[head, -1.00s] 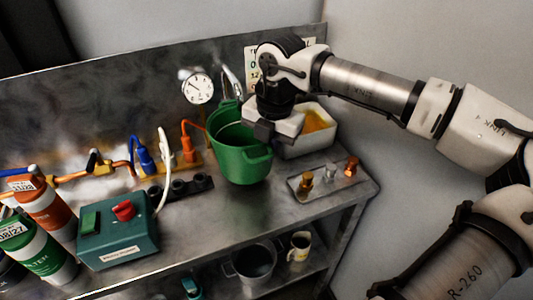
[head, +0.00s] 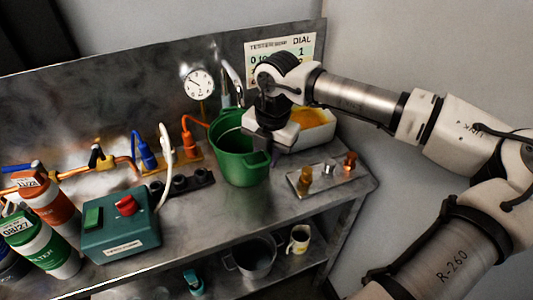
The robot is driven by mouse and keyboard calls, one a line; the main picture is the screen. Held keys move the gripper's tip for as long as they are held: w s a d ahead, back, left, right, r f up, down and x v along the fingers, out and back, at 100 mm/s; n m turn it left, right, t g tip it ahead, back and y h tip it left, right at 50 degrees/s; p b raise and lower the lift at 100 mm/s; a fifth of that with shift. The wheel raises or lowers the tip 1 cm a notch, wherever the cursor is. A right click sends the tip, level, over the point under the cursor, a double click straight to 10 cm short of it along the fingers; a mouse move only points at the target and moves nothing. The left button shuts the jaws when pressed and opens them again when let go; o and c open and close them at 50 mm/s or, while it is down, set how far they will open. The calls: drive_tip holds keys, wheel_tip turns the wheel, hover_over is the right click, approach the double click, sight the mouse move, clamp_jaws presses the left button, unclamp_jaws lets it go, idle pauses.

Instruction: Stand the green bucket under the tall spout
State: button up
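The green bucket (head: 240,168) stands upright on the metal bench, right of the middle, in front of the back panel. My gripper (head: 262,148) is at the bucket's right side, pointing down over its rim. The fingers are hidden by the gripper body and the bucket, so I cannot tell whether they hold the rim. A metal spout with a lever (head: 234,78) rises behind the bucket by the dial gauge; its lower end is partly hidden by the bucket.
A white tray with orange content (head: 312,127) sits right of my gripper. A plate with small metal fittings (head: 322,176) lies at the right front. A teal box with a red knob (head: 120,225) stands at the left. A lower shelf holds a grey pot (head: 252,258) and a mug (head: 299,240).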

drive_tip(key=shift+r, duration=0.1)
drive_tip(key=shift+r+p, duration=0.25)
drive_tip(key=shift+p, duration=0.15)
wheel_tip(320, 180, up, 12)
drive_tip(key=d+b, duration=0.1)
drive_tip(key=b, duration=0.1)
drive_tip(key=shift+s+f, duration=0.2)
drive_tip(key=shift+s, duration=0.1)
